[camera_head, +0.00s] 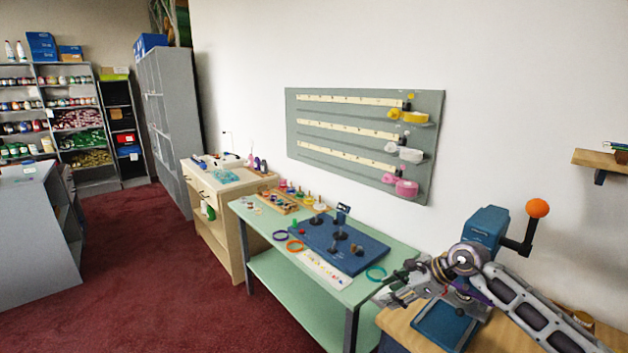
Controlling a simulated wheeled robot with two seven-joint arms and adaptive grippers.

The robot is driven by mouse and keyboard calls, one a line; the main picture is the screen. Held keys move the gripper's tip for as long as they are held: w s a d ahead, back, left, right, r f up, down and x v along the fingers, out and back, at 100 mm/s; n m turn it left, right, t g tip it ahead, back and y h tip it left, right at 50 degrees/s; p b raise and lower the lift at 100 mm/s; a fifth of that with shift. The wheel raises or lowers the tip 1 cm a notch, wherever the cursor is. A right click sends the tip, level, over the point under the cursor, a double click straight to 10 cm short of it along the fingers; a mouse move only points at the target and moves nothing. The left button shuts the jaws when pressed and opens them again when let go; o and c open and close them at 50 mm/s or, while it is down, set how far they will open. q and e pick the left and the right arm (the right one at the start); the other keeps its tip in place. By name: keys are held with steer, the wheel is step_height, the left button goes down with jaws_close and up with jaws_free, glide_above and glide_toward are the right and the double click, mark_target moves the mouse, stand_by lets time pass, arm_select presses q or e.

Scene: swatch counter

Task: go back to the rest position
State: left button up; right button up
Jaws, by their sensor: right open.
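My right arm comes in from the lower right. Its gripper (388,288) is open and points left, over the right end of the green table (290,302). I see nothing between its fingers. A teal ring (376,273) lies on the table just left of the fingers; from this view I cannot tell how high the gripper is above it. My left gripper is out of view.
A blue board with dark posts (324,248) lies on the green table, with an orange ring (295,246) beside it. A blue press with an orange knob (488,228) stands close behind my right arm. Red carpet (170,270) is free at the left.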

steer(key=s+a+r+m+t+y, duration=0.3)
steer(key=a+r+m+t+y, duration=0.55)
steer(key=a+r+m, duration=0.45)
steer(key=d+f+m+t+h, duration=0.4)
steer(key=d+m+t+h, duration=0.55)
steer(key=m, duration=1.05)
steer(key=s+d+f+m+g+h, duration=0.3)
steer(key=f+m+g+h, duration=0.1)
steer(key=f+m, duration=0.15)
steer(key=s+d+f+m+g+h, duration=0.2)
steer(key=d+f+m+g+h, duration=0.15)
steer(key=f, duration=0.25)
steer(key=s+a+f+m+g+y, duration=0.1)
steer(key=s+f+m+g, duration=0.2)
steer(key=s+f+g, duration=0.6)
steer(key=s+a+f+m+g+y, duration=0.15)
steer(key=s+f+m, duration=0.3)
steer(key=s, duration=0.85)
step_height(320, 180, down, 34)
steer(key=s+d+n+g+h, duration=0.1)
steer(key=s+g, duration=0.1)
steer(key=s+d+f, duration=0.2)
steer(key=s+f, duration=0.7)
steer(key=s, duration=0.2)
steer(key=s+d+f+g, duration=0.1)
steer(key=s+d+f, duration=0.2)
steer(key=s+f, duration=0.7)
steer(key=shift+s+d, duration=0.25)
steer(key=shift+s, duration=0.15)
